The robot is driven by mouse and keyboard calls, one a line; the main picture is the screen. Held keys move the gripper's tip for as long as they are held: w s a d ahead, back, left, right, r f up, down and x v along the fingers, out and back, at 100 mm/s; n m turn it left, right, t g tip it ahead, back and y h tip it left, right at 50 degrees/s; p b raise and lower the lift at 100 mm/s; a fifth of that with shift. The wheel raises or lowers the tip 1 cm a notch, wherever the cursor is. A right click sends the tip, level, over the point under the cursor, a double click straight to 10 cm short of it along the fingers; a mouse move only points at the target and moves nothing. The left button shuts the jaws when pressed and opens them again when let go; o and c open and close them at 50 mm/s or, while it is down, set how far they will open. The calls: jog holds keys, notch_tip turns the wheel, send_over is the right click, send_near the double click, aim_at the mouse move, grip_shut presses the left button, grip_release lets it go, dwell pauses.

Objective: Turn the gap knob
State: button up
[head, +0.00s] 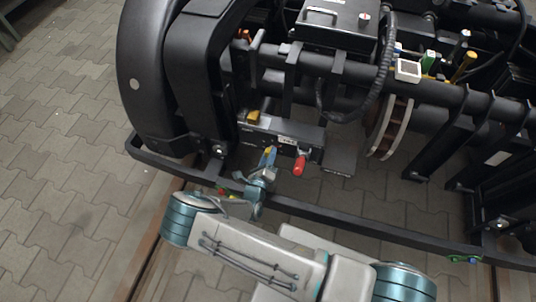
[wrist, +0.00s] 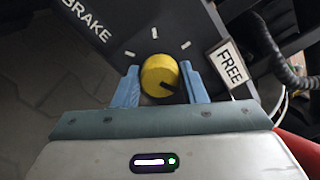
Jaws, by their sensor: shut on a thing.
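The gap knob (wrist: 160,76) is a round yellow knob on a dark panel, with a black line on its face running from near the middle toward the lower right. My gripper (wrist: 158,84) has its two blue fingers on either side of the knob and is shut on it. In the head view my gripper (head: 268,158) is at the front of the black control box (head: 310,134), and a bit of yellow shows at its fingertips. Three pale tick marks lie in an arc above the knob in the wrist view.
A red handle (head: 300,164) hangs from the box just right of my gripper. The panel bears the word BRAKE (wrist: 86,20) and a FREE tag (wrist: 229,63). A black frame rail (head: 330,218) runs below. A ribbed hose (wrist: 270,50) is at the right.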

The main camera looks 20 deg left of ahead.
jog(key=shift+n, duration=0.6)
jog(key=o, duration=1)
jog(key=shift+s, duration=0.15)
jog(key=s+p, duration=0.1)
jog(key=s, duration=0.3)
jog(key=s+d+p, duration=0.1)
jog(key=s, duration=0.4)
jog(key=s+p, duration=0.1)
jog(key=s, duration=0.3)
jog(key=shift+s+d, duration=0.25)
jog(key=shift+s, duration=0.05)
